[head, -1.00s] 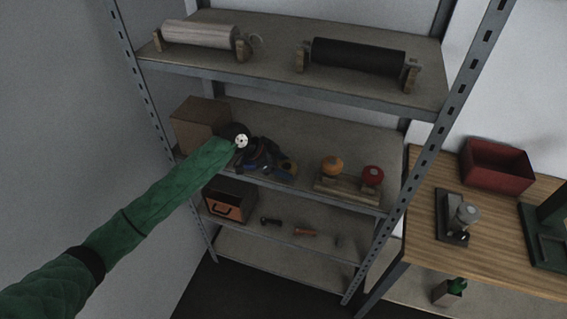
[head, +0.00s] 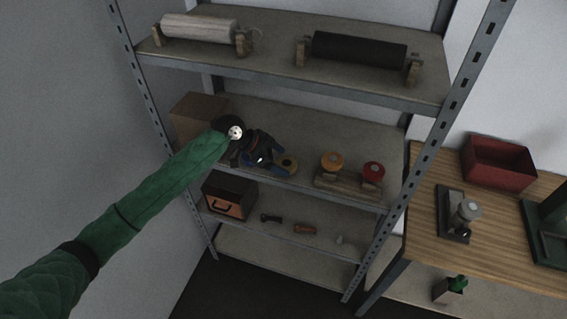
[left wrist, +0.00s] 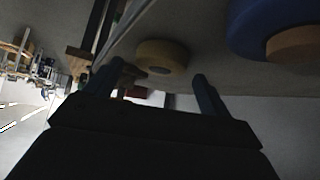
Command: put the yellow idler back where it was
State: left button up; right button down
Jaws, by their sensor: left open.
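A yellow disc with a dark centre (head: 288,164), which looks like the yellow idler, lies near the front edge of the middle shelf. In the left wrist view a tan-yellow disc (left wrist: 160,57) shows ahead, between the lines of my fingers and apart from them. My left gripper (head: 268,157) is open and empty, just left of the yellow disc; its fingers also show in the wrist view (left wrist: 153,82). To the right, a wooden stand (head: 345,186) bears an orange-yellow roller (head: 332,159) and a red roller (head: 373,170). My right gripper is not in view.
A blue disc (left wrist: 254,22) with a tan one beside it shows close by in the wrist view. A cardboard box (head: 196,118) stands at the shelf's left. Rollers lie on the top shelf. A wooden bench (head: 420,215) stands right. The shelf behind the stand is clear.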

pick_arm(q)
jog(key=b+v, duration=0.1)
jog(key=v, duration=0.2)
jog(key=shift+a, duration=0.3)
jog(key=b+v, duration=0.2)
jog(key=v, duration=0.4)
jog(key=shift+r, duration=0.3)
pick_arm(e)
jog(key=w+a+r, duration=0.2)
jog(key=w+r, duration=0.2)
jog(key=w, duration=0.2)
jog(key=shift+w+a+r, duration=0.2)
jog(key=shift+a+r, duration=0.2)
pick_arm(q)
jog(key=shift+a, duration=0.1)
